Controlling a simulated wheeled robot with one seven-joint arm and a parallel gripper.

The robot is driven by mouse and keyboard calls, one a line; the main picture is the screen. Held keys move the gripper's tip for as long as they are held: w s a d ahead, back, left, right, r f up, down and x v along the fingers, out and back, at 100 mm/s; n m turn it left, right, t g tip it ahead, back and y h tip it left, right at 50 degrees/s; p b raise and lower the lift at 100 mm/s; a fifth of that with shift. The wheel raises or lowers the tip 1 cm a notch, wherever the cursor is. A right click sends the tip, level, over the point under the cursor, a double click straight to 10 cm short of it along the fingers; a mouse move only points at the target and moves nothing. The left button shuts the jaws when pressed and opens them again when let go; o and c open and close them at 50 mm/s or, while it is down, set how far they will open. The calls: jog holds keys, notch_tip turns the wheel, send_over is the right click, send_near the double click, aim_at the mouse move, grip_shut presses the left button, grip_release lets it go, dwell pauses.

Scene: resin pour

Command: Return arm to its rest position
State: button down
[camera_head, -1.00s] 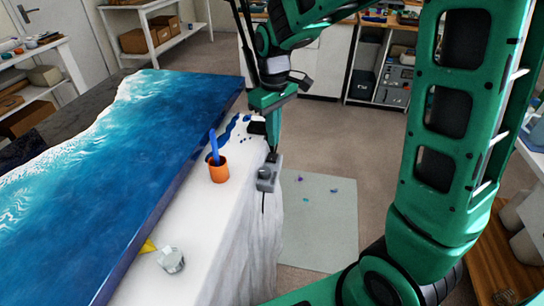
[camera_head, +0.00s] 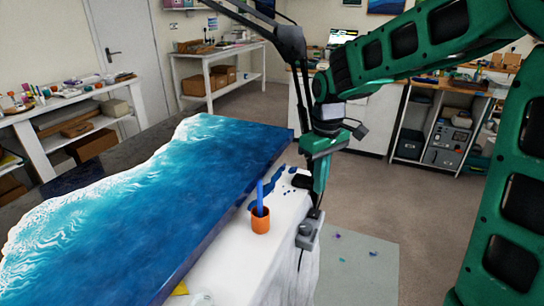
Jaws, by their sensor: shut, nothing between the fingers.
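My gripper (camera_head: 318,192) points down at the right edge of the white-covered table (camera_head: 238,262), beyond the orange cup. No object shows in it. Its fingertips are small and partly lost against dark parts, so I cannot tell how far they are from the table edge. My green arm comes in from the right, with its elbow raised, and reaches across to the gripper.
An orange cup (camera_head: 261,222) holding a blue stick stands near the blue resin slab (camera_head: 190,205). Blue smears mark the cover. A grey device (camera_head: 307,233) sits at the table edge. A pale floor mat (camera_head: 365,268) lies right. Shelving (camera_head: 437,125) stands behind.

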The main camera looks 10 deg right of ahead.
jog(key=s+d+r+m, duration=0.2)
jog(key=s+d+m, duration=0.3)
jog(key=s+d, duration=0.65)
jog(key=s+d+f+m, duration=0.1)
jog(key=s+d+m, duration=0.2)
jog(key=s, duration=0.5)
jog(key=s+d+f+m, duration=0.1)
jog(key=s+d+m, duration=0.2)
jog(key=s, duration=0.4)
jog(key=shift+s+f+m, duration=0.15)
jog(key=shift+s+m, duration=0.15)
jog(key=shift+s, duration=0.05)
